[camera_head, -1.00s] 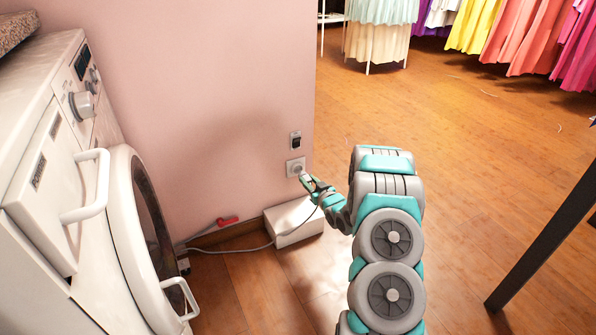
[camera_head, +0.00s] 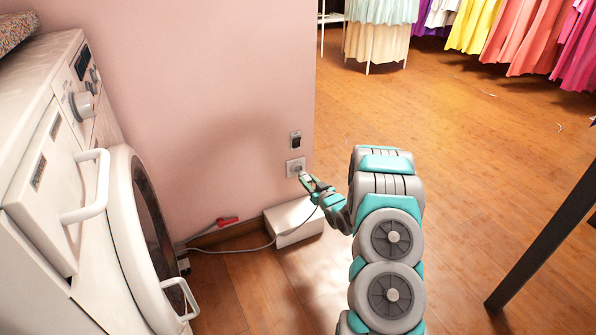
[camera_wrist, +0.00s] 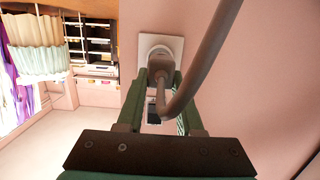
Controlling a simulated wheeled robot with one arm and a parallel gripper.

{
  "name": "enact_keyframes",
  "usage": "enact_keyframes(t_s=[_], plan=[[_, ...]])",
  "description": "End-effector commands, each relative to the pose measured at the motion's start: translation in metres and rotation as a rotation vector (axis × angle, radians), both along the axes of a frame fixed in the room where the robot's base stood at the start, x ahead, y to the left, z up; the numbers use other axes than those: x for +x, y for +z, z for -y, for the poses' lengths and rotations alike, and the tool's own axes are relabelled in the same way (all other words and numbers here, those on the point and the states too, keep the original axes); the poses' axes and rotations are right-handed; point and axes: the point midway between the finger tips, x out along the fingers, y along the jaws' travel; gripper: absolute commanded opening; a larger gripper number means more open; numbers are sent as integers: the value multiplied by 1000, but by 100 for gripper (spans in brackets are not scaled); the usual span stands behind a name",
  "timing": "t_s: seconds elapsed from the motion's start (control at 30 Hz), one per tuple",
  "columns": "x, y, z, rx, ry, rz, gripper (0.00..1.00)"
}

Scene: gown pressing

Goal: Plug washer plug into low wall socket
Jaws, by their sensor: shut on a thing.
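The low wall socket (camera_head: 291,168) is a white square plate on the pink wall, near the wall's right edge. It also shows at the top of the wrist view (camera_wrist: 174,43). My gripper (camera_head: 306,179) is right in front of the socket, shut on the washer plug (camera_wrist: 159,64). In the wrist view the grey plug sits between the green fingers and lines up with the socket face. Whether its pins are inside the socket is hidden. The grey cord (camera_wrist: 205,60) bends out from the plug toward the camera.
A black switch (camera_head: 296,139) is on the wall above the socket. A white box (camera_head: 293,222) stands on the floor below, with the cord (camera_head: 235,249) running past it toward the washer (camera_head: 122,220). A red-handled tool (camera_head: 228,221) lies by the wall. Open floor is at right.

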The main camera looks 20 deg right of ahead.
Motion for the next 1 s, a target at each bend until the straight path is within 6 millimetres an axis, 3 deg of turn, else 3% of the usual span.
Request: enact_keyframes(t_s=[1.0], plan=[[28,1,-1,-1,1,2,0]])
